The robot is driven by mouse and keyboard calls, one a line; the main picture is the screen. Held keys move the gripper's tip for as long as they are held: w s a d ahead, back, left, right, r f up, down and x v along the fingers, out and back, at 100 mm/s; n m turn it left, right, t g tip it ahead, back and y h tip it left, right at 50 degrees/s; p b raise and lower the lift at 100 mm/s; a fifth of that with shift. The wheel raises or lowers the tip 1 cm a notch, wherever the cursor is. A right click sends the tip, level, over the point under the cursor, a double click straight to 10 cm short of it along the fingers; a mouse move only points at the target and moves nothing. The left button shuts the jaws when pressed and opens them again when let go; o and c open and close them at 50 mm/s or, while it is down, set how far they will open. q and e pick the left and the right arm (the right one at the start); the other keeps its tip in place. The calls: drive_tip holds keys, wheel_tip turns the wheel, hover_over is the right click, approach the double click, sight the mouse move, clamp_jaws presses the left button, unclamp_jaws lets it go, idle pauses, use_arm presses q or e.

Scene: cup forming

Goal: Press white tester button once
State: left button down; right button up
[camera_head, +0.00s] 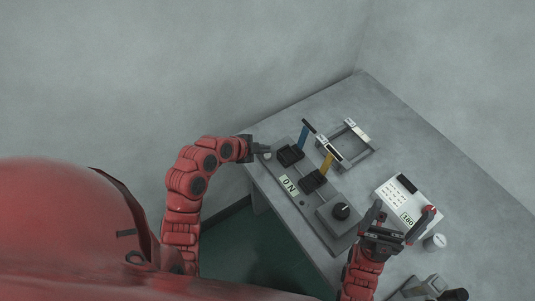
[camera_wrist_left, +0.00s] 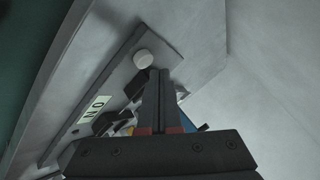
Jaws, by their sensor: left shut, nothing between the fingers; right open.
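The white round tester button (camera_wrist_left: 143,59) shows in the left wrist view near the end of the grey tester panel (camera_wrist_left: 115,77). The panel (camera_head: 323,228) lies along the near left edge of the table in the head view. My left gripper (camera_head: 267,154) is shut and empty over the panel's far left end; its fingers hide most of the button there. In the left wrist view the closed fingertips (camera_wrist_left: 160,72) appear just beside the button; I cannot tell whether they touch it. My right gripper (camera_head: 402,219) is open near the white device on the right.
The panel bears black blocks (camera_head: 290,155), a green-white label (camera_head: 290,185) and a box with a black knob (camera_head: 341,211). Behind it stands a grey frame (camera_head: 357,130) with blue and yellow parts. A white device (camera_head: 391,190) lies right. The table's far part (camera_head: 385,105) is clear.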

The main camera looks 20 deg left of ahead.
sight(264, 156)
use_arm(q)
drive_tip(key=shift+r+p, duration=0.7)
drive_tip(key=shift+r, duration=1.8)
